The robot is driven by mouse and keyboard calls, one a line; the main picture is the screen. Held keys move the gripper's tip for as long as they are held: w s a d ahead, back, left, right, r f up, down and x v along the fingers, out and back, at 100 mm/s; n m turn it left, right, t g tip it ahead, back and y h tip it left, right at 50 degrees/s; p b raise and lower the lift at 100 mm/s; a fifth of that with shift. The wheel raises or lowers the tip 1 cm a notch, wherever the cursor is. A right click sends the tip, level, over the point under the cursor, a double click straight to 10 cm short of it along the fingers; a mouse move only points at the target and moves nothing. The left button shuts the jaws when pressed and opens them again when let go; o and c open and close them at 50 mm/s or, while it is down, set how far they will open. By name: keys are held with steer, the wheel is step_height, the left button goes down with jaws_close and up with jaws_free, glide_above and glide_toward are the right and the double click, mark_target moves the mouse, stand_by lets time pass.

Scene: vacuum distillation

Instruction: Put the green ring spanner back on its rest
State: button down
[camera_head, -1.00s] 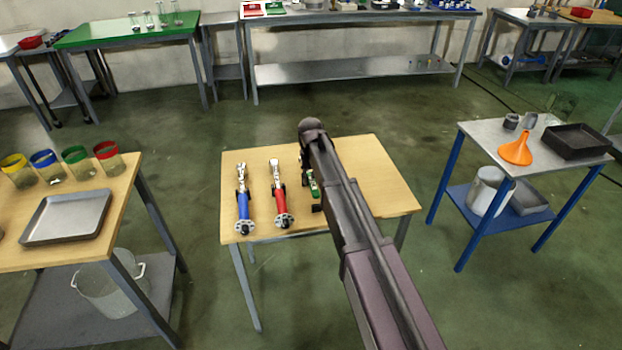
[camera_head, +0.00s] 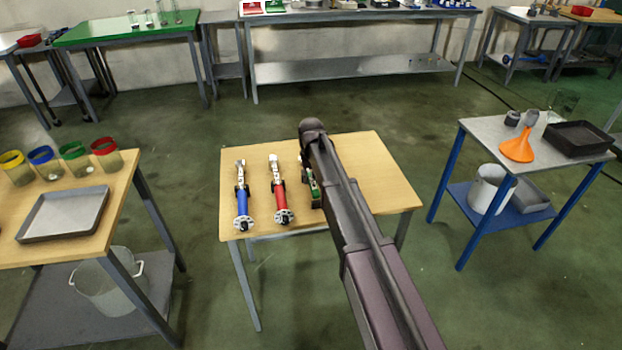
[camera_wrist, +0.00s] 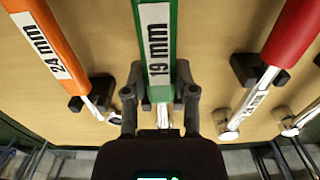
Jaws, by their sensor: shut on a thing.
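The green ring spanner (camera_wrist: 160,60), labelled 19 mm, lies lengthwise between the fingers of my gripper (camera_wrist: 160,100) in the wrist view. The fingers are shut on it, near where the green handle meets the metal shaft. In the head view a short piece of the green spanner (camera_head: 314,186) shows at the left edge of my arm, above the small wooden table (camera_head: 385,165). My arm hides the rest of it and the gripper there. Dark block shapes lie beside the green handle in the wrist view; I cannot tell whether the spanner touches its rest.
A red spanner (camera_head: 281,197) and a blue spanner (camera_head: 242,203) lie left of the green one. In the wrist view an orange 24 mm spanner (camera_wrist: 45,45) is at left and the red spanner (camera_wrist: 290,35) at right, by black rest blocks (camera_wrist: 246,70).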

steer(key=shift+f+b, duration=0.65)
steer(key=shift+f, duration=0.1)
steer(key=shift+c, duration=1.7)
jaws_free()
steer(key=shift+r, duration=0.25)
step_height(320, 180, up, 9)
steer(key=p, duration=0.9)
steer(key=shift+f, duration=0.15)
steer(key=s+d+r+m+p, duration=0.2)
steer(key=s+d+m, duration=0.1)
steer(key=s+d, duration=2)
steer(key=s, duration=0.2)
steer(key=shift+s+d, duration=0.15)
steer(key=shift+s, duration=0.25)
